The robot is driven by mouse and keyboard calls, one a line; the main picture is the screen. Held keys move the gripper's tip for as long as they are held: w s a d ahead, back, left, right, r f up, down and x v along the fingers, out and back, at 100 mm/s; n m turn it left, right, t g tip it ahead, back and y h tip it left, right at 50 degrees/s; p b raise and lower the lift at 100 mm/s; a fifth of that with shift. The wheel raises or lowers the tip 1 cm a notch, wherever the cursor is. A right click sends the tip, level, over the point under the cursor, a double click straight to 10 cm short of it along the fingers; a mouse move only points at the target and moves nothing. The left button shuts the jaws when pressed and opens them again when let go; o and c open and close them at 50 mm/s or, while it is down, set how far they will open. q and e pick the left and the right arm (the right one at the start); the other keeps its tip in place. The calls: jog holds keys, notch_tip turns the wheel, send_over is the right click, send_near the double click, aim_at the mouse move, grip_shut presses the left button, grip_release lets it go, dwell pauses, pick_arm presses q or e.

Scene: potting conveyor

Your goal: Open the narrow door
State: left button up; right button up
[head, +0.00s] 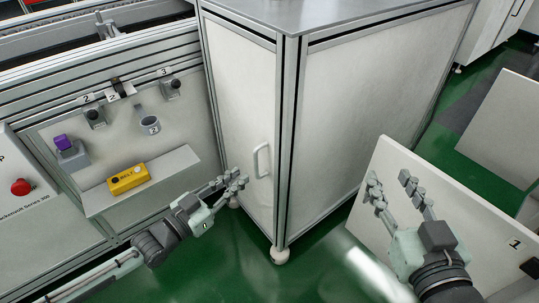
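The narrow door (244,118) is a pale panel in a metal frame on the left face of the white cabinet. It looks closed. Its light handle (262,160) is a vertical bar low on the door's right side. My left gripper (240,180) is just left of and slightly below the handle, with its fingers pointing at it. A small gap seems to separate them, though contact is hard to judge. Its fingers look apart and hold nothing visible. My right gripper (391,182) is open and empty, away to the right of the cabinet, in front of a pale panel.
The pale panel (460,230) marked 1 stands at the lower right. Green floor (310,255) is open in front of the cabinet.

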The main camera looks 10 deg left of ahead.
aim_at(255, 164)
pick_arm(q)
jog(key=b+x, duration=0.1)
jog(key=x, duration=0.6)
jog(key=shift+w+d, duration=0.1)
jog(key=shift+w, duration=0.2)
pick_arm(e)
jog(key=r, duration=0.1)
jog(key=a+r+t+y, duration=0.1)
jog(key=r, duration=0.1)
jog(key=a+r+t, duration=0.1)
jog(key=r, duration=0.1)
jog(key=shift+s+a+y, duration=0.1)
jog(key=shift+s+y, duration=0.2)
jog(key=shift+y, duration=0.1)
pick_arm(q)
jog(key=shift+c, duration=0.5)
grip_shut()
